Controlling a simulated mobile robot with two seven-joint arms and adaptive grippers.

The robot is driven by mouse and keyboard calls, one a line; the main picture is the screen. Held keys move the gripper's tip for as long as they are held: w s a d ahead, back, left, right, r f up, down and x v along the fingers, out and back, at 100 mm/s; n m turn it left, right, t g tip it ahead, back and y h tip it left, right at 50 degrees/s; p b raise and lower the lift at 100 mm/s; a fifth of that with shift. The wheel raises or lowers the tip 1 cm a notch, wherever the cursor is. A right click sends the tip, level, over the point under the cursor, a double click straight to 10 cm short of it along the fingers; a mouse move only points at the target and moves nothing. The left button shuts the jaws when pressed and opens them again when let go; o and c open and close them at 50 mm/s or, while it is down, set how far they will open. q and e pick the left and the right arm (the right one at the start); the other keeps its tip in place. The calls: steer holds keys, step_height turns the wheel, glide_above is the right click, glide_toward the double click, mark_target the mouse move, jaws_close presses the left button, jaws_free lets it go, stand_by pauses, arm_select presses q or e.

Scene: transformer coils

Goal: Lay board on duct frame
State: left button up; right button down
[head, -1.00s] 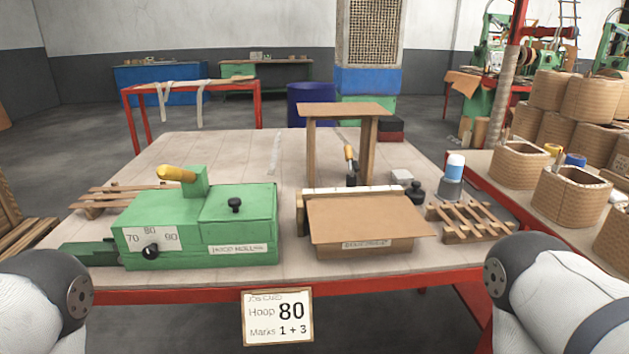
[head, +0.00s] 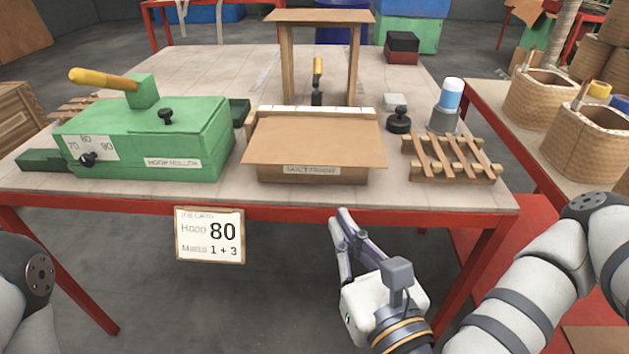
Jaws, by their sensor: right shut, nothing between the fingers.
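A flat brown board (head: 315,141) lies on top of the duct frame (head: 312,174), a low wooden box with a label on its front. The board covers the frame's top and reaches past its sides; a pale strip (head: 318,111) shows along its back edge. My right gripper (head: 343,218) is in front of the table, below and in front of the frame. It is shut, empty and apart from the board. My left gripper is out of view; only part of my left arm shows at the lower left.
The green hoop roller (head: 150,140) stands left of the frame. A wooden stand (head: 320,17) rises behind. The job card (head: 210,236) hangs at the table's front edge.

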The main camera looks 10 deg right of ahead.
steer(key=b, duration=0.2)
glide_toward(304, 165)
steer(key=w, duration=0.4)
steer(key=w+p, duration=0.1)
steer(key=w, duration=0.2)
steer(key=shift+w+a, duration=0.1)
steer(key=shift+a, duration=0.3)
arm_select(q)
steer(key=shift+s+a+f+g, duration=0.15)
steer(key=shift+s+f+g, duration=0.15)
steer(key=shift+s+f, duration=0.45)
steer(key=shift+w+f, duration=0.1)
arm_select(e)
steer(key=shift+w+a+f+b, duration=0.15)
steer(key=shift+w+b, duration=0.3)
steer(key=shift+w, duration=0.55)
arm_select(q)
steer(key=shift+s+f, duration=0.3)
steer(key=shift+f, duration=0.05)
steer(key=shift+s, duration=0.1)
